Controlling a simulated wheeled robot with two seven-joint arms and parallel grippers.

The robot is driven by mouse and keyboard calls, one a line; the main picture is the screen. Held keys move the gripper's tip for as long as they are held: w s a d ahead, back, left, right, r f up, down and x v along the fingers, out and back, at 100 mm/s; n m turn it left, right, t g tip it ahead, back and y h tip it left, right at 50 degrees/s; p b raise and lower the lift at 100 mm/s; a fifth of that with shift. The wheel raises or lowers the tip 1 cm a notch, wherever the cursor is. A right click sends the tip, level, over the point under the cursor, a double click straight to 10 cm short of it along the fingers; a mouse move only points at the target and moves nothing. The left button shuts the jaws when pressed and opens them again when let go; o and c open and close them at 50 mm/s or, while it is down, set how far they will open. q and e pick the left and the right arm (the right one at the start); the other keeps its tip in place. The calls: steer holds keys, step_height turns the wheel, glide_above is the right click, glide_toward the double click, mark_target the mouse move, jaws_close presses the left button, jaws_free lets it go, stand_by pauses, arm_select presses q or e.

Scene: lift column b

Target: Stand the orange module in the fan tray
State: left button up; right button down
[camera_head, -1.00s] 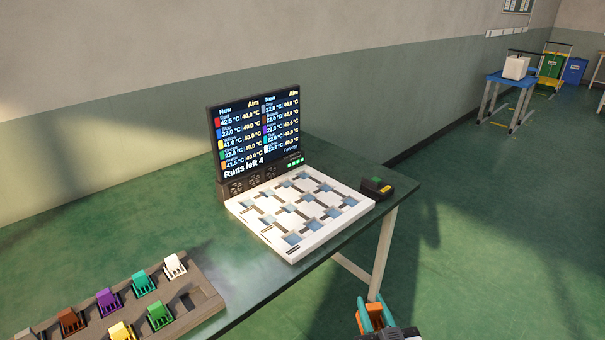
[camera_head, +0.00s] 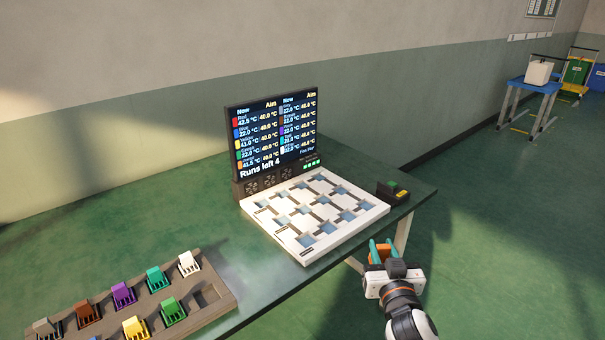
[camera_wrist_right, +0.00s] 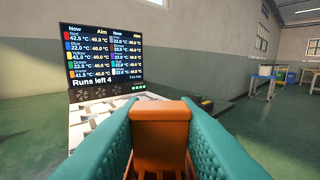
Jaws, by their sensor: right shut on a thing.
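The orange module (camera_wrist_right: 160,125) is between the teal fingers of my right gripper (camera_wrist_right: 160,135), which is shut on it. In the head view my right gripper (camera_head: 381,250) is off the table's front edge, to the right of and nearer than the fan tray, with the orange module (camera_head: 379,254) partly hidden in it. The white fan tray (camera_head: 300,247) lies on the table below the screen, its pockets showing empty. In the right wrist view the fan tray (camera_wrist_right: 85,135) is partly hidden behind the left finger. My left gripper is not in view.
A screen (camera_head: 272,135) stands behind the tray and reads "Runs left 4". A grey-brown rack (camera_head: 215,312) at lower left holds several coloured modules. The green table (camera_head: 160,210) is otherwise clear.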

steer(key=s+d+r+p, duration=0.1)
steer(key=s+d+p, duration=0.1)
steer(key=s, duration=1.9)
steer(key=shift+s+r+h+p, duration=0.2)
steer(key=shift+h+p, duration=0.1)
steer(key=shift+p, duration=0.3)
